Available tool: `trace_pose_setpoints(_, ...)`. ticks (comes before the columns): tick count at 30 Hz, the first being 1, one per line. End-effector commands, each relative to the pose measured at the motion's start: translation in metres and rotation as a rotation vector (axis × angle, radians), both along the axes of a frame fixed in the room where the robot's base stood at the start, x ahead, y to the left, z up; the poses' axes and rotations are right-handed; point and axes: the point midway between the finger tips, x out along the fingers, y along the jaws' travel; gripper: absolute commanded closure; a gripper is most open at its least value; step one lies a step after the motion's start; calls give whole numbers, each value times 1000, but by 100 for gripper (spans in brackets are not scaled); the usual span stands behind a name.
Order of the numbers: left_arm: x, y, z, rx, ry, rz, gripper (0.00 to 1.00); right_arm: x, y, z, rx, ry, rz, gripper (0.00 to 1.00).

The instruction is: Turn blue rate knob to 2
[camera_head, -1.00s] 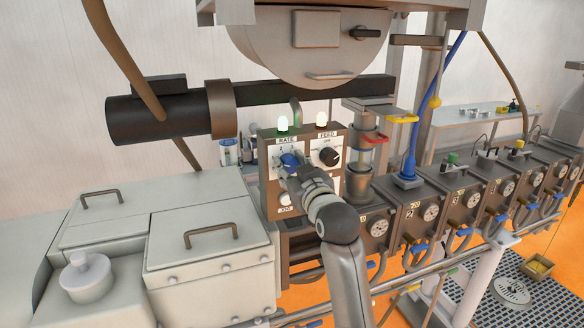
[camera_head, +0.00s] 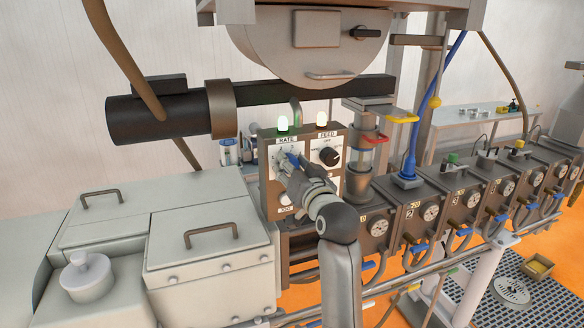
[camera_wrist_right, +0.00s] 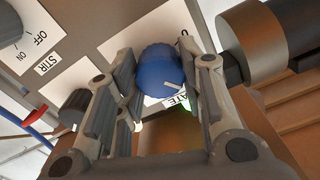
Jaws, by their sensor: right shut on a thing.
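The blue rate knob (camera_head: 293,158) sits on the brown control panel (camera_head: 265,190) under the RATE label (camera_head: 286,141). In the head view it is mostly hidden by my right gripper (camera_head: 290,166). In the right wrist view, the rounded blue knob (camera_wrist_right: 156,70) lies between the two fingers of my right gripper (camera_wrist_right: 163,76), which is shut on it. A white pointer mark (camera_wrist_right: 172,84) shows on the knob near the partly covered RATE label (camera_wrist_right: 179,101). The number it points at cannot be read. My left gripper is not in view.
The black feed knob (camera_head: 329,156) is just right of the rate knob. Grey lidded housings (camera_head: 205,262) stand left; a row of gauged barrel blocks (camera_head: 430,212) runs right. A STIR label (camera_wrist_right: 49,63) shows in the wrist view.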

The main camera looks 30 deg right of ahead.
Motion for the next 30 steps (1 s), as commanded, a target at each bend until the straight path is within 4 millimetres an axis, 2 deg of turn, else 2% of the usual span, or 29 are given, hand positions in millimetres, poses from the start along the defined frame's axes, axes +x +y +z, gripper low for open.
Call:
trace_pose_setpoints(12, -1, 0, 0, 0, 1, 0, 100, 0, 0, -1, 224, -52, 1, 88)
trace_pose_setpoints(30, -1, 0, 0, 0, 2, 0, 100, 0, 0, -1, 266, -62, 0, 88)
